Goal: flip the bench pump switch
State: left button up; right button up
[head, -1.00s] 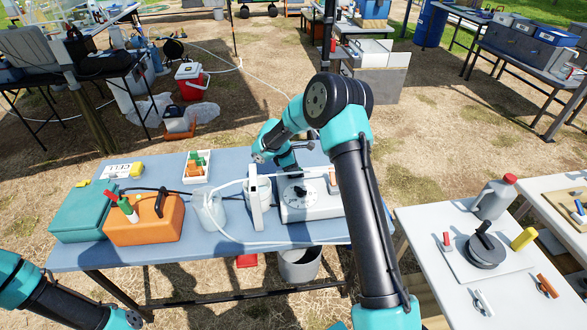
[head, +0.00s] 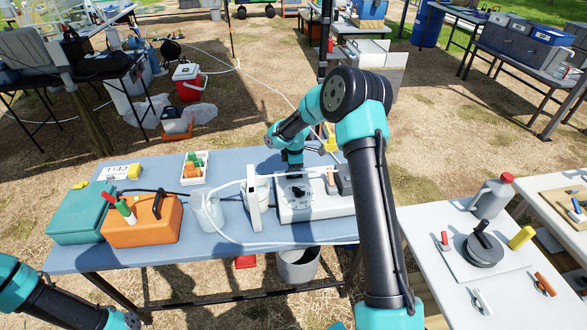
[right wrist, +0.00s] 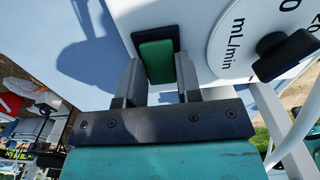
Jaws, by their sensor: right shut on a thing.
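The bench pump (head: 318,208) is a white box with a round flow dial (head: 297,194), on the right part of the blue table. In the right wrist view its green rocker switch (right wrist: 157,54) sits in a dark frame beside the dial marked mL/min (right wrist: 268,40). My right gripper (right wrist: 158,68) has one finger on each side of the switch and is shut on it. In the head view this gripper (head: 294,172) reaches down behind the dial, and the switch cannot be made out there. My left arm shows at the lower left, with its gripper out of view.
White tubing (head: 235,238) loops in front of the pump to a clear jug (head: 209,212). An orange case (head: 141,222) and a teal case (head: 82,212) stand on the left. A grey bucket (head: 299,266) is under the table. A white side table (head: 450,250) stands to the right.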

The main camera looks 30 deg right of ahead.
jog(key=o, duration=0.9)
jog(key=shift+r, duration=0.1)
notch_tip(320, 180, up, 17)
jog(key=shift+r, duration=0.1)
dwell(0.6)
